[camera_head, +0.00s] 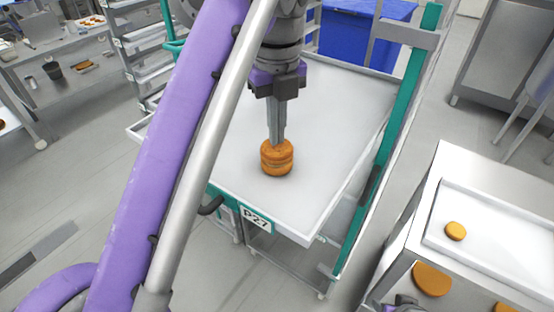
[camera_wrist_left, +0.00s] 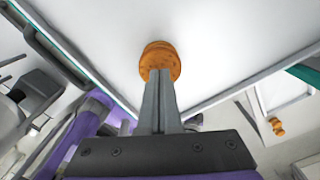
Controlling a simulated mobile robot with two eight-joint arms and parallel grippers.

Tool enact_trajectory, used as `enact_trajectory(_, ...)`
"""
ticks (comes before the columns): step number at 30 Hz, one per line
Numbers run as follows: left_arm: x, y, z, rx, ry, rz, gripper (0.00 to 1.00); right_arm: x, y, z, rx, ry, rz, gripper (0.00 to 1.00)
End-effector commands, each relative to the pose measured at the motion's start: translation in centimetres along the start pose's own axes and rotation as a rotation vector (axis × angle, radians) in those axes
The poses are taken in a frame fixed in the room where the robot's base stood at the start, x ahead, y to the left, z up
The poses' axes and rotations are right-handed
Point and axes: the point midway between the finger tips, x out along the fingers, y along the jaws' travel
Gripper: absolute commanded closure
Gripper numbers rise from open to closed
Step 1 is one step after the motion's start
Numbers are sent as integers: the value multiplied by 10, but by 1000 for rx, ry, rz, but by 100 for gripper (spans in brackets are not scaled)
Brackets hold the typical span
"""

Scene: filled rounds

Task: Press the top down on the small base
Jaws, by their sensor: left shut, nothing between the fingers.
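A small orange-brown round (camera_head: 278,164) stands near the front edge of the white tray surface (camera_head: 345,110). It looks like a top resting on a base, with a seam around the middle; it also shows in the wrist view (camera_wrist_left: 160,58). My left gripper (camera_head: 276,143) points down with its fingers together and empty. Its fingertips (camera_wrist_left: 160,72) are at the round's upper face and appear to touch it, hiding a little of the top. I cannot tell how tightly the top sits on the base. My right gripper's fingers are not visible.
The tray is on a green-posted cart with a label P27 (camera_head: 256,219). A blue bin (camera_head: 345,40) stands behind.

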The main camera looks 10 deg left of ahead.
Motion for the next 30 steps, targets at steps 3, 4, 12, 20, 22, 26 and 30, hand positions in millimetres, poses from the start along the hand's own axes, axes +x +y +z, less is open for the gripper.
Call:
enact_trajectory(3,0,0,0,0,0,0,100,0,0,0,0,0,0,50)
enact_trajectory(4,0,0,0,0,0,0,100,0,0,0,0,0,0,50)
enact_trajectory(12,0,0,0,0,0,0,100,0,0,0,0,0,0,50)
enact_trajectory(20,2,0,0,0,0,0,100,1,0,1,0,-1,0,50)
enact_trajectory(22,3,0,0,0,0,0,100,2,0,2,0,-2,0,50)
enact_trajectory(26,5,0,0,0,0,0,100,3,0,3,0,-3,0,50)
enact_trajectory(30,8,0,0,0,0,0,100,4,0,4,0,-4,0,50)
